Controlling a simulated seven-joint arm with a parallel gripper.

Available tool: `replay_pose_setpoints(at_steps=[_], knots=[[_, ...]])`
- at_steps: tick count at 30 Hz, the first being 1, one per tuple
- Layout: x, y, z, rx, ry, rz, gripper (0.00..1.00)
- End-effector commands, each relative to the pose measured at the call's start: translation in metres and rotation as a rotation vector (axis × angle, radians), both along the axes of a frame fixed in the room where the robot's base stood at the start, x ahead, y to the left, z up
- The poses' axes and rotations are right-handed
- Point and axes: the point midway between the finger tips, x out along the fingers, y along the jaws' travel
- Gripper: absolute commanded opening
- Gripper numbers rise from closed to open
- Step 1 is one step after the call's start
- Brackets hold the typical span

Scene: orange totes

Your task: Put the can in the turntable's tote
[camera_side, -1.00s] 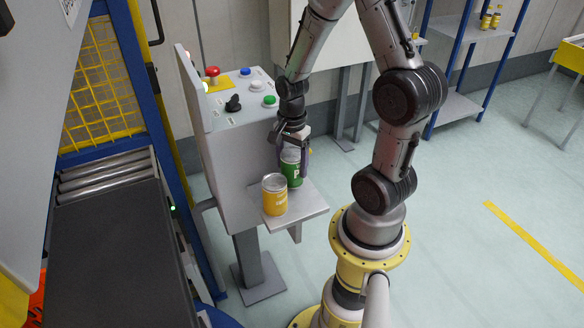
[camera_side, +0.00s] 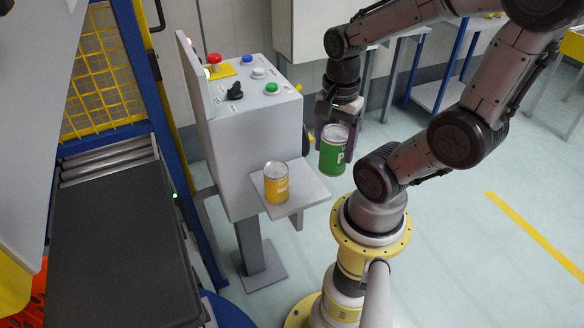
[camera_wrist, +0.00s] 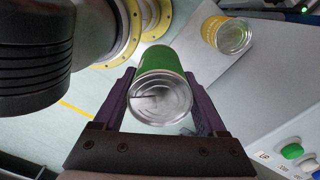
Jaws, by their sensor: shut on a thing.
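A green can (camera_side: 329,158) with a silver lid is between the fingers of my gripper (camera_side: 335,145), which is shut on it. It hangs upright in the air, right of the console's grey shelf and clear of it. In the wrist view the green can (camera_wrist: 163,62) sits between both purple fingers, lid toward the camera. A yellow can (camera_side: 276,186) stands upright on the shelf (camera_side: 305,190); it also shows in the wrist view (camera_wrist: 227,36). An orange tote (camera_side: 36,292) shows only partly at the lower left edge. What it rests on is hidden.
The grey console (camera_side: 255,130) carries a red button, other buttons and a black knob. A dark conveyor (camera_side: 115,240) and a blue-framed yellow mesh guard (camera_side: 100,80) stand at the left. Part of a blue round base (camera_side: 228,312) shows at the bottom. Open floor lies at the right.

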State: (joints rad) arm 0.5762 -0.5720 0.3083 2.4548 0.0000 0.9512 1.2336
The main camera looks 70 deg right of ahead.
Motion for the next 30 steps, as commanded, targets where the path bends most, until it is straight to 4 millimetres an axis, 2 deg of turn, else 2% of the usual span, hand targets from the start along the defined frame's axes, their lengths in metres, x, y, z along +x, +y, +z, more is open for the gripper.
replay_pose_setpoints(at_steps=[6, 8, 11, 16, 20, 26, 30], knots=[[0.001, 0.001, 0.003, -0.001, -0.002, 0.004, 0.0], [0.007, 0.0, 0.004, 0.0, 0.0, 0.01, 0.0], [0.028, -0.002, 0.009, 0.0, 0.0, 0.025, 0.0], [0.085, -0.001, 0.019, 0.001, 0.002, 0.06, 0.0], [0.135, 0.01, 0.022, 0.0, 0.001, 0.088, 0.0], [0.21, 0.044, 0.017, 0.0, 0.001, 0.127, 0.0], [0.257, 0.08, 0.006, 0.0, 0.0, 0.154, 0.0]])
